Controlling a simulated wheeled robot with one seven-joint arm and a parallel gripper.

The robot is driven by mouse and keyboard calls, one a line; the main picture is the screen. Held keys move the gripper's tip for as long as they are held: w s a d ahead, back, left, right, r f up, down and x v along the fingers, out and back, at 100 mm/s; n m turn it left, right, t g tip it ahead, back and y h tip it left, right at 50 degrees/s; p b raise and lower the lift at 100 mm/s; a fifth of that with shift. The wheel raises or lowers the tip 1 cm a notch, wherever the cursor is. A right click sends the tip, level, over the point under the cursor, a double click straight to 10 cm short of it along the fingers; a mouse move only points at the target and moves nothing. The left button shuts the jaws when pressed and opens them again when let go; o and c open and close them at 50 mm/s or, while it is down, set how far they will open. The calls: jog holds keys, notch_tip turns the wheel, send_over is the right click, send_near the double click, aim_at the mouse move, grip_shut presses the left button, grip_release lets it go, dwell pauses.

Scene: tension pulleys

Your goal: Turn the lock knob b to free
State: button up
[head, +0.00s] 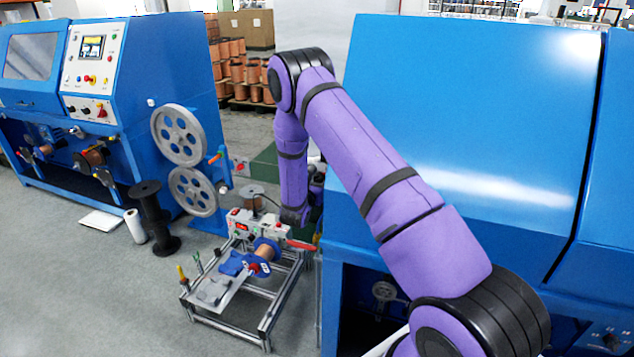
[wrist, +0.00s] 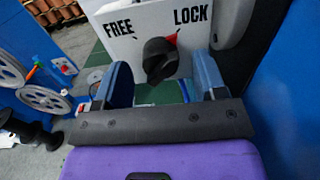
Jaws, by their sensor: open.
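In the wrist view a black lock knob (wrist: 160,62) sits on the face of a white box (wrist: 124,52). The box is marked FREE at left and LOCK at right. A red mark shows at the knob's upper right, on the LOCK side. No letter b is readable. My gripper (wrist: 162,78) is open, with one blue finger left of the knob and the other to its right. Gaps show between the fingers and the knob, so it is not gripped. In the head view my purple arm reaches down beside the blue machine; the knob and fingers cannot be made out there.
The large blue machine (head: 470,110) stands close to my arm on the right. A metal-framed stand with a copper spool (head: 266,249) is below the arm. Two grey pulleys (head: 181,134) are on the left blue machine (head: 180,60). Grey floor (head: 110,290) is open at front left.

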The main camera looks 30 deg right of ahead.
jog(key=shift+w+d, duration=0.3)
jog(key=shift+d, duration=0.1)
jog(key=c, duration=0.9)
